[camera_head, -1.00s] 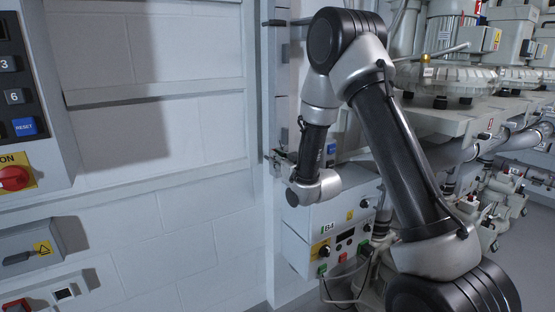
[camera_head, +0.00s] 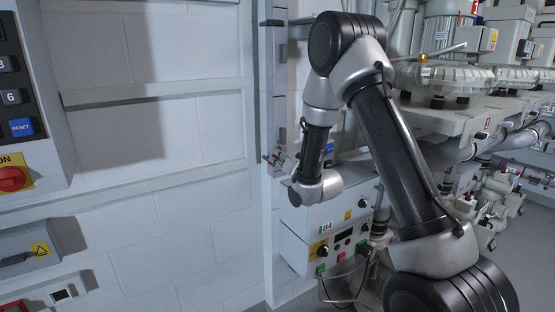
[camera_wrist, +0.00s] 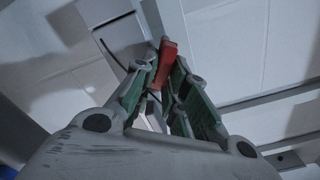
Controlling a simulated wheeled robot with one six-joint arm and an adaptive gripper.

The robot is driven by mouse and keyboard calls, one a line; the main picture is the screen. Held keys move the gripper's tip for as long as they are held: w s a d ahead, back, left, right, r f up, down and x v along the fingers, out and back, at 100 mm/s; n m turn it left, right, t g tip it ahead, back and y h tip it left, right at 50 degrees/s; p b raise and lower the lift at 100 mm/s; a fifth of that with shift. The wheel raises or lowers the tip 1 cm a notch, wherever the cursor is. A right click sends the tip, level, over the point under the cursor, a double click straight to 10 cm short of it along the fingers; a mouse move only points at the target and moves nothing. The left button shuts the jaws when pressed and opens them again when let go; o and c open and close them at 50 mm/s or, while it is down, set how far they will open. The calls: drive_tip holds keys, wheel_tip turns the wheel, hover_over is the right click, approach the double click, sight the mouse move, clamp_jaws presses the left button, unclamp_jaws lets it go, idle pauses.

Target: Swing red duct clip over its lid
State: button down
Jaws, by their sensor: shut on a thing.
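The red duct clip (camera_wrist: 163,64) shows in the wrist view as a slim red lever between the green-and-grey fingers of my gripper (camera_wrist: 158,72). The fingers are shut on it and hide its lower part. In the head view my gripper (camera_head: 281,164) is at the pale upright column on the wall, left of my forearm. Small red spots show beside its fingers there, too small to tell apart. I cannot make out the clip's lid in either view, nor how the clip sits against it.
A grey control box marked B4 (camera_head: 325,228) stands just below and right of my gripper. Pipes and pale machine housings (camera_head: 455,75) fill the right. A keypad panel (camera_head: 32,110) is at the far left. The white brick wall (camera_head: 165,150) between is mostly bare.

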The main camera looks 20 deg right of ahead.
drive_tip(key=m, duration=0.3)
drive_tip(key=f+m, duration=0.1)
drive_tip(key=m, duration=0.1)
drive_tip(key=shift+w+d+m, duration=0.1)
drive_tip(key=shift+d+m, duration=0.2)
drive_tip(key=shift+d, duration=0.1)
drive_tip(key=shift+d+f+m, duration=0.1)
drive_tip(key=shift+f+m, duration=0.2)
drive_tip(key=shift+m, duration=1)
drive_tip(key=shift+f+m, duration=0.25)
drive_tip(key=shift+m, duration=1.05)
drive_tip(key=c, duration=1.5)
unclamp_jaws()
drive_tip(key=v, duration=0.7)
drive_tip(key=shift+s, duration=0.2)
drive_tip(key=shift+d+r, duration=0.1)
